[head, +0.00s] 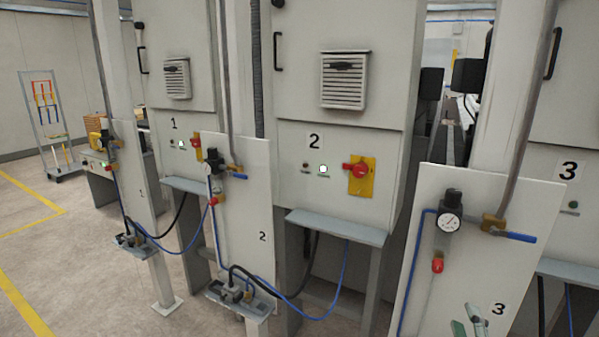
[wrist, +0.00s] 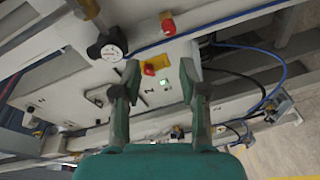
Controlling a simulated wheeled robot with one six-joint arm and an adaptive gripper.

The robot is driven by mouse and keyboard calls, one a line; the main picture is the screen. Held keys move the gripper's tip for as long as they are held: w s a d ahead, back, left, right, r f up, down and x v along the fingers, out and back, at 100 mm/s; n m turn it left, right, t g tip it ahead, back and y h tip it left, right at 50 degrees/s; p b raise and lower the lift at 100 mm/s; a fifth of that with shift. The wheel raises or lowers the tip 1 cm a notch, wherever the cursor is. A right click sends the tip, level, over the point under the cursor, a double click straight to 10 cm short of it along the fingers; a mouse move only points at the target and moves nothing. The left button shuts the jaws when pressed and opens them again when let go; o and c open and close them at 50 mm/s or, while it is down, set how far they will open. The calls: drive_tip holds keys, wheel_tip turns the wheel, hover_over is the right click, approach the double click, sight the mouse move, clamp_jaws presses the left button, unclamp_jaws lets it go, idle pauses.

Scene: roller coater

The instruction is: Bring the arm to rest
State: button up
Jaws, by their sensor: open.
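My gripper (wrist: 160,78) shows in the wrist view with its two fingers apart and nothing between them. In the head view only a small green part of my gripper (head: 468,324) shows at the bottom right, in front of the white board marked 3. The rest of my arm is out of that view.
A pressure gauge (head: 449,222) and blue-handled valve (head: 508,235) sit on board 3 (head: 420,285). Blue hoses (head: 343,280) hang low. A rack (head: 45,115) stands far left; floor (head: 60,250) there is free.

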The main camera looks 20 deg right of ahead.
drive_tip(key=s+a+f+m+t+y, duration=0.1)
drive_tip(key=s+a+f+m+y, duration=0.15)
drive_tip(key=s+a+f, duration=0.55)
drive_tip(key=s+a+f+m+t+y, duration=0.1)
drive_tip(key=a+f+y, duration=0.4)
drive_tip(key=a, duration=0.6)
drive_tip(key=s+a+f+m+y, duration=0.1)
drive_tip(key=s+a, duration=0.3)
drive_tip(key=s, duration=0.5)
drive_tip(key=s+a+f+m+y, duration=0.2)
drive_tip(key=s+a, duration=0.3)
drive_tip(key=s, duration=0.4)
drive_tip(key=shift+f+g, duration=0.2)
drive_tip(key=shift+g, duration=0.2)
drive_tip(key=shift+m, duration=0.25)
